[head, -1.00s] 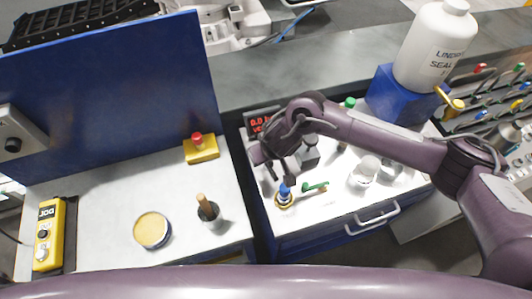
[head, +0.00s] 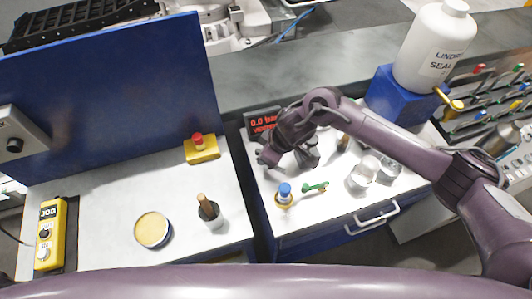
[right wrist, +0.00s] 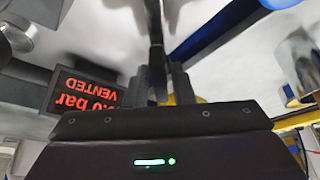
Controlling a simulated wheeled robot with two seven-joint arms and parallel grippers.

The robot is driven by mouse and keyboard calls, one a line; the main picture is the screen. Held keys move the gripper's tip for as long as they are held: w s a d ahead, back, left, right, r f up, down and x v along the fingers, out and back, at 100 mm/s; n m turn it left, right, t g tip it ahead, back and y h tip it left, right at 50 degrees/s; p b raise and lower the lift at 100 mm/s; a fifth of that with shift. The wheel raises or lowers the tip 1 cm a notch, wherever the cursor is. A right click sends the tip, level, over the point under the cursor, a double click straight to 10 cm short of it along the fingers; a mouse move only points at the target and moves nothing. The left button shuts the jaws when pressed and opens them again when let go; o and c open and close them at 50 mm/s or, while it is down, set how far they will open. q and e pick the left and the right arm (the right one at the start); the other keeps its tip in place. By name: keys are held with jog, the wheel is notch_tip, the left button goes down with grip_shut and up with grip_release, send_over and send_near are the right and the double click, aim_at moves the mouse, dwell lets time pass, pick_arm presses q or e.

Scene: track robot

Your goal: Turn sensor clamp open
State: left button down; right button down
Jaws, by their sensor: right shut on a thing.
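My right gripper (right wrist: 157,82) is shut on a thin dark upright bar (right wrist: 155,30) in the right wrist view. The bar looks like part of the sensor clamp, but blur hides its shape. In the head view the right gripper (head: 283,160) is low over the blue cabinet's white top, beside a grey block-like fitting (head: 308,156). The wrist and fingers cover what it holds there. A blue-capped fitting with a yellow base (head: 284,196) stands in front of the gripper, apart from it. My left gripper is not in view.
A red-lit display (head: 264,122) reads 0.0 bar, vented. A green-handled valve (head: 315,187) and silver cups (head: 362,174) stand to the right. A white bottle (head: 435,45) stands on a blue block (head: 396,95). A brush pot (head: 211,214) and yellow tin (head: 153,229) are left.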

jog(key=n+g, duration=0.1)
jog(key=n, duration=0.1)
jog(key=shift+n, duration=0.4)
jog(key=shift+w+f+n+g+y+b, duration=0.1)
jog(key=shift+n+g+y+b, duration=0.35)
jog(key=shift+n, duration=0.45)
jog(key=shift+n+g+h+b, duration=0.25)
jog(key=shift+n+g+b, duration=0.4)
jog(key=shift+n+b, duration=1.15)
jog(key=shift+n+p, duration=0.35)
jog(key=shift+n, duration=0.25)
jog(key=c, duration=1.2)
grip_release()
jog(key=shift+c, duration=0.2)
jog(key=v, duration=0.8)
